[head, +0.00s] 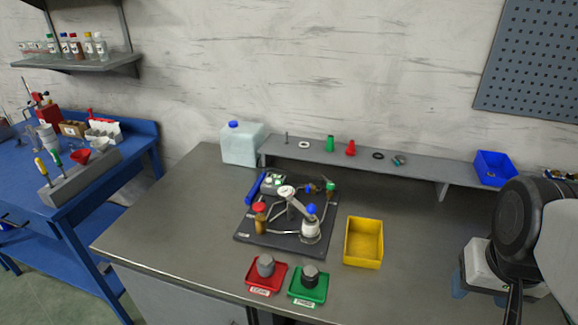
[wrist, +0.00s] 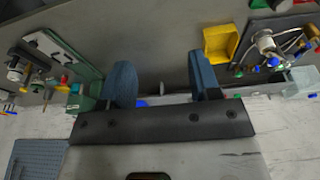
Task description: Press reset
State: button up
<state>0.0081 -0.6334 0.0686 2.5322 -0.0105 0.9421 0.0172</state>
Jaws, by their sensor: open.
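My gripper (head: 479,292) is at the right of the head view, over the right part of the bench, with its blue fingers apart. In the wrist view my gripper (wrist: 160,65) is open with nothing between the fingers. A black board (head: 285,247) carries a twin-arm apparatus (head: 288,194) with red-, blue- and green-capped vessels, left of my gripper and well apart from it. A small green-and-white unit (head: 273,181) sits at the board's back left. I cannot make out a reset label or tell which part is the reset control.
A yellow bin (head: 376,243) stands between the board and my gripper. A red tray (head: 256,283) and a green tray (head: 297,289) hold grey and dark weights in front. A raised shelf (head: 320,153) runs behind. A green device (wrist: 88,88) stands beside my gripper in the wrist view.

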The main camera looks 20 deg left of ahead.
grip_shut()
dwell(1.5)
